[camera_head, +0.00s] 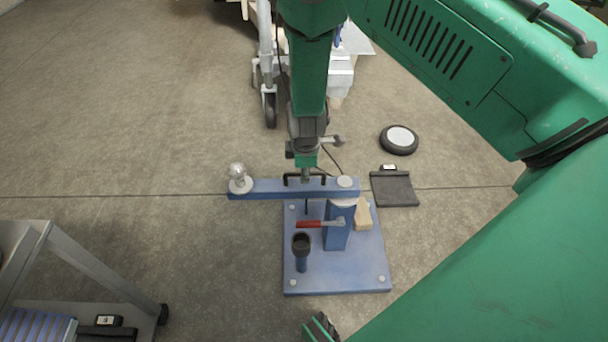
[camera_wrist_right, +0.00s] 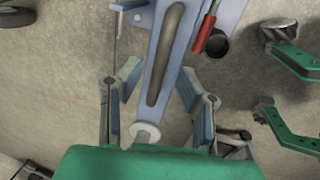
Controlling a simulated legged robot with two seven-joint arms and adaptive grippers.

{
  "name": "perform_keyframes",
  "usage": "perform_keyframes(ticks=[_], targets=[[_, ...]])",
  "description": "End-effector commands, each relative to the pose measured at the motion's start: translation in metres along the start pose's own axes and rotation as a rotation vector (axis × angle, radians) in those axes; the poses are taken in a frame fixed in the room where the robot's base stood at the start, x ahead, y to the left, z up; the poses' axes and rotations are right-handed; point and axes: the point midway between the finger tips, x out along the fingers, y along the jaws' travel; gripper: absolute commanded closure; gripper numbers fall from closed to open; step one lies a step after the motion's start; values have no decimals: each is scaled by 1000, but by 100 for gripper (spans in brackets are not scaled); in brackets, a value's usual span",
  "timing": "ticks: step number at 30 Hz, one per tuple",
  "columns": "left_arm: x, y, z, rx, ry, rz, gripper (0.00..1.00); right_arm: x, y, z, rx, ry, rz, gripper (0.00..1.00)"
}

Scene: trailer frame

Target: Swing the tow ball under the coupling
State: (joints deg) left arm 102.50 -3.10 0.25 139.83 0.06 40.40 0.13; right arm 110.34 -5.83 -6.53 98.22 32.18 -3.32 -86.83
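The tow ball (camera_head: 238,172) is shiny and stands upright on the left end of the blue swing arm (camera_head: 265,190). This arm lies across a blue post (camera_head: 338,236) on a base plate. A black bar handle (camera_wrist_right: 165,55) runs along the swing arm. My right gripper (camera_wrist_right: 160,72) is open, its fingers apart on either side of the swing arm and handle; in the head view it is above the handle (camera_head: 322,181). A red-handled lever (camera_head: 310,224) sits on the post. The coupling is not clearly visible; my right arm hides part of the trailer front (camera_head: 342,66).
A jockey wheel (camera_head: 270,108) stands at the trailer. A round wheel (camera_head: 399,139) and black mat (camera_head: 396,190) lie right. A cart (camera_head: 85,262) stands left. Floor left of the ball is clear.

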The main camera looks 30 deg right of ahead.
Motion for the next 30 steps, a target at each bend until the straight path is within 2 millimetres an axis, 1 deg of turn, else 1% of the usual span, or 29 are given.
perform_keyframes(ticks=[1,3,11,14,23,30], targets=[[2,0,0,1,0,0,59,4,1,1,1,1,1,68],[3,0,0,1,0,0,59,6,1,0,2,1,1,68],[2,0,0,1,0,0,59,5,0,-1,0,-2,2,68],[2,0,0,1,0,0,59,5,0,-2,0,-3,2,99],[1,0,0,1,0,0,59,5,1,-2,8,-2,1,100],[-4,0,0,1,0,0,59,7,11,0,89,-19,2,100]])
